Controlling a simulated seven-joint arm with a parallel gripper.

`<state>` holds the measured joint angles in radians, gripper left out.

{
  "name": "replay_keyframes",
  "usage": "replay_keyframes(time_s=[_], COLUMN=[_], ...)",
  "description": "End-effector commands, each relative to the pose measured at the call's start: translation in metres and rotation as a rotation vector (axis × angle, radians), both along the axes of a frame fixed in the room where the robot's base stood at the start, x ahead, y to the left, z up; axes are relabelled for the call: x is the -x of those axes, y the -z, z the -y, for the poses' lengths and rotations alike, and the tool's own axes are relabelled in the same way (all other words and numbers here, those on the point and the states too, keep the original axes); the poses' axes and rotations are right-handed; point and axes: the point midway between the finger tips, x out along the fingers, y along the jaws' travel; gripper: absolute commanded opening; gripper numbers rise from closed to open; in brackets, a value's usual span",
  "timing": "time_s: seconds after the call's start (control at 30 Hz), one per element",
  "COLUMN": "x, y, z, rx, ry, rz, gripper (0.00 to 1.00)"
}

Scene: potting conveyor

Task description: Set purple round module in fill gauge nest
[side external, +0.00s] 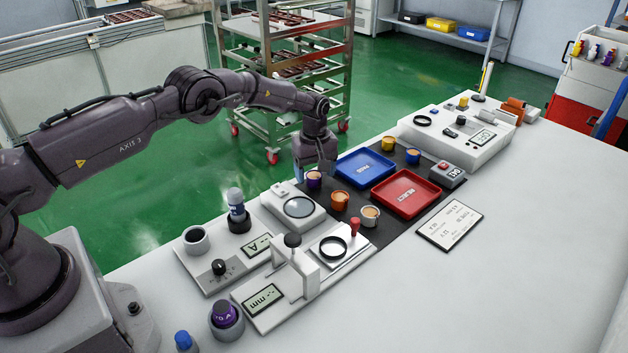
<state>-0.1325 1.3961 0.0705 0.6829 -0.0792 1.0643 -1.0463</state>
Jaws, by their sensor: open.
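The purple round module (315,181), with a tan top, stands upright on the dark mat, at the left end of the group of round modules. My gripper (318,170) points down right above it; the fingers are small and partly hide its far side, and I cannot tell whether they touch it. The gripper is open. The fill gauge (304,277), a white device with a black-knobbed post and a "mm" display, stands at the near side. Its nest, a black ring (333,247), looks empty.
Orange (340,201) and white (370,216) modules stand close to the purple one. A white device with a round plate (299,207) is on its left.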

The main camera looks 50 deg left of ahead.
Motion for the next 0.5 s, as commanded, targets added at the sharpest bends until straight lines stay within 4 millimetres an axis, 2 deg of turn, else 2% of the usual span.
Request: replay_keyframes(time_s=[0.1, 0.33, 0.5], x=[0.0000, -0.0001, 0.0000], y=[0.0090, 0.0095, 0.0094], z=[-0.0005, -0.0005, -0.0005], rx=[0.000, 0.000, 0.000], ry=[-0.001, -0.001, 0.000], rz=[0.001, 0.001, 0.001], gripper=[0.70, 0.70, 0.31])
